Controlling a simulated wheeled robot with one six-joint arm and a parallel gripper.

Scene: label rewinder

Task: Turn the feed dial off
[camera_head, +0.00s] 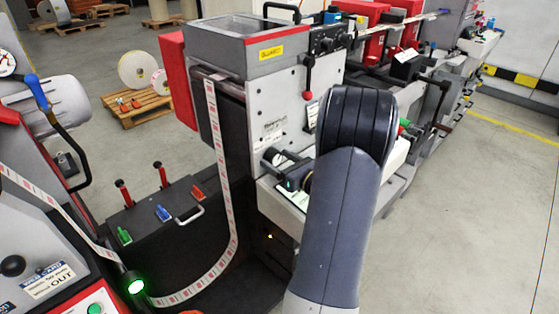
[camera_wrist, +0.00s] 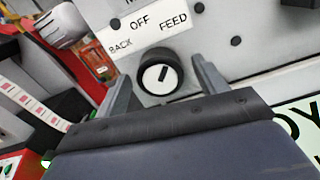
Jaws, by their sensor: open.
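The feed dial (camera_wrist: 157,74) shows in the wrist view as a round black knob with a white face and a dark pointer mark. The mark points up and to the right, closest to the word FEED on the white label (camera_wrist: 148,30), which also reads OFF and BACK. My gripper (camera_wrist: 161,71) is open, with one finger on each side of the dial. A gap shows on both sides; depth and contact are hard to tell. In the head view my arm covers much of this area, and I cannot make out the dial clearly there.
The grey machine body (camera_head: 285,105) stands behind my arm, with a red-knobbed lever (camera_head: 308,92) above. A printed label web (camera_head: 226,180) hangs at the left. A black box (camera_head: 160,225) carries colored handles. Floor at the right is clear.

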